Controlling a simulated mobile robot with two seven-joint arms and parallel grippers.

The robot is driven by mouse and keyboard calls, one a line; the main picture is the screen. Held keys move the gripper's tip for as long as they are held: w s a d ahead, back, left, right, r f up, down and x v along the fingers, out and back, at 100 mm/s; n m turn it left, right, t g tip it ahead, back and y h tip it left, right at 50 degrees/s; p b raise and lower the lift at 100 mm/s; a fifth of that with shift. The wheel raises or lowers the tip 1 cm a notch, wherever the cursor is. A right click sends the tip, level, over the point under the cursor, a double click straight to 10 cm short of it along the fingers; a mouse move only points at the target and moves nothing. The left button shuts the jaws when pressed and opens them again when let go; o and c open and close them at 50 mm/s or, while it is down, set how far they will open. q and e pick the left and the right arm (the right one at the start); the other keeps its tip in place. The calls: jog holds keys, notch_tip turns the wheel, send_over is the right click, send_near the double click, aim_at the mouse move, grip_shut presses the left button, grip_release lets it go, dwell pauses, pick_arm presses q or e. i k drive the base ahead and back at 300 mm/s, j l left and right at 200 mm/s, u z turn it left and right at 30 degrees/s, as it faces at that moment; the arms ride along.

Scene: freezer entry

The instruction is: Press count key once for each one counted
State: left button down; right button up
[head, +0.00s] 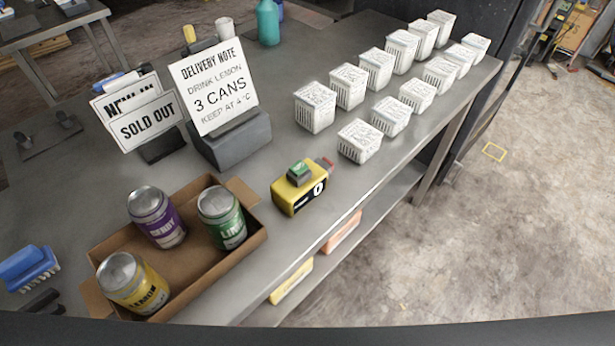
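A yellow counter (299,192) with a black front stands on the steel table, right of the cardboard box. Its display reads 0. A green key (299,172) sits on its top, and a small reddish part sticks out at its right. The open cardboard box (200,267) holds a purple can (158,217), a green LIME can (222,218) and a yellow LEMON can (133,284), all upright. A delivery note (213,87) reads "DRINK LEMON, 3 CANS, KEEP AT 4 °C". I see neither of my grippers.
A SOLD OUT sign (146,123) stands left of the note. Two rows of white tubs (315,107) fill the table's far right. A blue brush (28,268) and dark items (42,303) lie at the left. The table's front edge beside the counter is clear.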

aim_at(300, 167)
jog(key=l+u, duration=0.15)
jog(key=l, duration=0.6)
jog(key=k+l+u, duration=0.15)
jog(key=l, duration=0.6)
jog(key=l+u, duration=0.15)
jog(key=l, duration=0.6)
